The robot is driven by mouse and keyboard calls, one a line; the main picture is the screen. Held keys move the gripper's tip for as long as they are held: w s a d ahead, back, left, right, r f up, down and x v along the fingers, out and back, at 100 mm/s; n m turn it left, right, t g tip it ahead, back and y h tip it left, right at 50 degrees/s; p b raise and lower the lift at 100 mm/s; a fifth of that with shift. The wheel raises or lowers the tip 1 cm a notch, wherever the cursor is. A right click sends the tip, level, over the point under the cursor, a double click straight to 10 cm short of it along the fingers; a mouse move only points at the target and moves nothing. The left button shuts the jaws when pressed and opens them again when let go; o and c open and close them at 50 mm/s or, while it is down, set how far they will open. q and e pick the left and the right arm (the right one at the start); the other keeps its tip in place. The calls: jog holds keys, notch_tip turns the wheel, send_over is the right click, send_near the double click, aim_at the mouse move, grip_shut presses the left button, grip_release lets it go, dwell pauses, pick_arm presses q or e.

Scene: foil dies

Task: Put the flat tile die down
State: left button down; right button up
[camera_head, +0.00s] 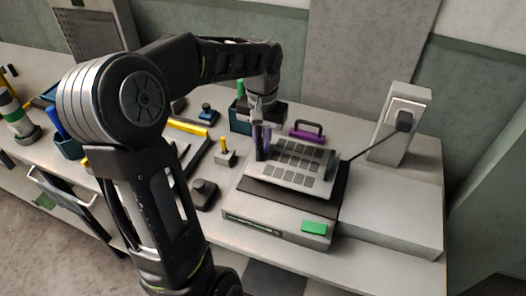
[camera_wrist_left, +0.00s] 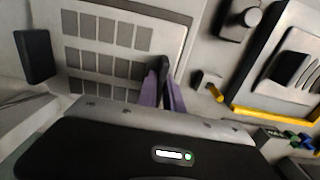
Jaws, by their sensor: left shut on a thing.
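The flat tile die (camera_head: 300,172) is a pale grey plate with rows of dark square tiles. It lies over the press bed (camera_head: 339,190), near level; I cannot tell if it touches the bed. In the left wrist view the die (camera_wrist_left: 87,48) fills the upper left. My left gripper (camera_head: 262,157) points down at the die's left edge in the head view, with its fingers shut on the die. My right gripper is not in view.
The press has a green pad (camera_head: 314,227) at its front and a black-knobbed lever (camera_head: 403,121) on a post at right. A purple handled piece (camera_head: 313,138) stands behind the die. A small block with a yellow peg (camera_head: 225,157) and a black stamp (camera_head: 203,193) sit left.

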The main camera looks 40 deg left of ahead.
pick_arm(q)
jog(key=shift+f+p, duration=0.3)
jog(key=shift+f, duration=1.5)
jog(key=shift+f, duration=0.1)
jog(key=c, duration=1.9)
grip_release()
jog(key=shift+f, duration=0.15)
jog(key=shift+c, duration=0.2)
jog(key=o, duration=0.5)
jog(key=shift+c, duration=0.2)
notch_tip(320, 180, up, 12)
jog(key=shift+r+b, duration=0.2)
jog(key=shift+b, duration=0.25)
